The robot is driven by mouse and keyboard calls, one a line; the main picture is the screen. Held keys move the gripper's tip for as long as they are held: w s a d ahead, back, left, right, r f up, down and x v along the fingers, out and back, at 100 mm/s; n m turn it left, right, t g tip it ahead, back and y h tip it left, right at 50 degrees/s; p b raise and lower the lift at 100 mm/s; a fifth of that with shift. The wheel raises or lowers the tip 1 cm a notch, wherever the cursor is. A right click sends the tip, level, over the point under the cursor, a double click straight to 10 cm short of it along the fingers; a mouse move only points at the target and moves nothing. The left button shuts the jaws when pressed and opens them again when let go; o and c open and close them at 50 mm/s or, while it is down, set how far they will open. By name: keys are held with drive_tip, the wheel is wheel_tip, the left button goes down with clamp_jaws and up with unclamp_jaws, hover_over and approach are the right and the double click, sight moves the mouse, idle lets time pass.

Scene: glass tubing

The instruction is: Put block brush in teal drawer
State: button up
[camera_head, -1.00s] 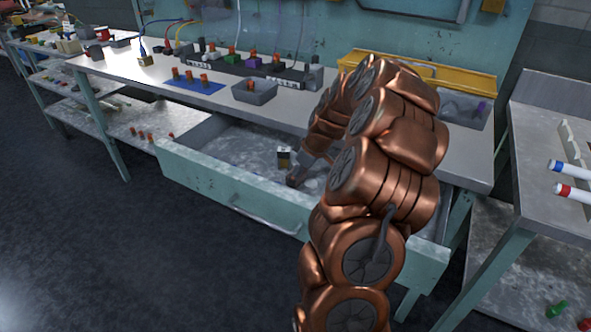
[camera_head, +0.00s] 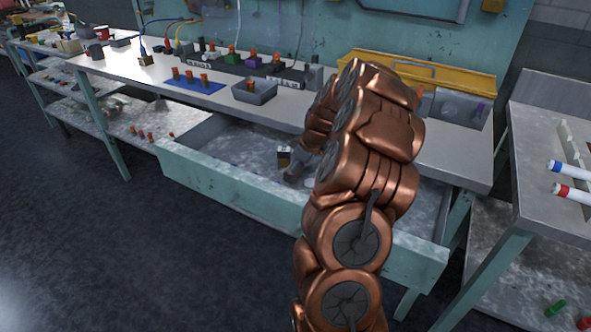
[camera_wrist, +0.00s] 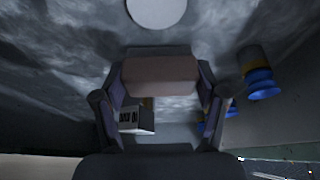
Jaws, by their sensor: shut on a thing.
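The teal drawer (camera_head: 228,188) is pulled open under the workbench, and its grey inside shows in the head view. My gripper (camera_head: 294,173) is inside the drawer area, low over its floor, mostly hidden behind my arm. In the wrist view my gripper (camera_wrist: 161,92) is shut on a brownish block, the block brush (camera_wrist: 160,76), held between its two fingers. The underside of the brush is hidden. I cannot tell whether it touches the drawer floor.
A small dark box with a white label (camera_head: 284,156) stands in the drawer beside my gripper. The wrist view also shows a white disc (camera_wrist: 157,10) and a blue and yellow item (camera_wrist: 260,84). The drawer's left part is clear. The bench top (camera_head: 130,68) overhangs behind.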

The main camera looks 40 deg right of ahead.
drive_tip(key=shift+f, duration=0.15)
drive_tip(key=o, duration=1.2)
drive_tip(key=shift+r, duration=0.4)
drive_tip(key=v, duration=0.2)
drive_tip(key=shift+s+d+r, duration=0.1)
drive_tip(key=shift+s+r, duration=0.1)
drive_tip(key=shift+r, duration=0.15)
drive_tip(key=s+d, duration=0.1)
drive_tip(key=s, duration=0.3)
drive_tip(key=s+d, duration=0.1)
drive_tip(key=s, duration=0.2)
drive_tip(key=s+d+b, duration=0.1)
drive_tip(key=s, duration=0.3)
drive_tip(key=shift+s+d+f, duration=0.1)
drive_tip(key=shift+s+d, duration=0.1)
drive_tip(key=shift+s, duration=0.1)
